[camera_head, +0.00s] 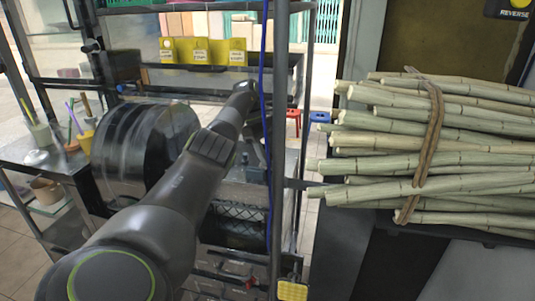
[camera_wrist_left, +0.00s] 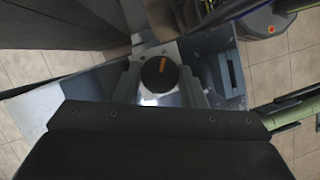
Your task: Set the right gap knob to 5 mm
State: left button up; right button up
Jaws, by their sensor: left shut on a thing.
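A round black knob (camera_wrist_left: 153,80) with an orange pointer mark shows in the left wrist view, on a light metal plate. The orange mark points toward the upper part of that picture, slightly right. My left gripper (camera_wrist_left: 159,68) has one finger on each side of the knob and is shut on it. No millimetre scale can be read around it. In the head view my left arm reaches across to the machine; its fingers and the knob are hidden there behind the arm and the upright post. My right gripper is not in view.
A bundle of cane (camera_head: 440,150) lies on a dark stand at the right. A dark upright post (camera_head: 278,140) with a blue cable stands close to my left arm. A large dark drum (camera_head: 130,145) stands left of the arm. Yellow labelled boxes (camera_head: 202,51) sit on a shelf behind.

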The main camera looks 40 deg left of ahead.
pick_arm(q)
jog(key=shift+r, duration=0.15)
jog(key=o, duration=1)
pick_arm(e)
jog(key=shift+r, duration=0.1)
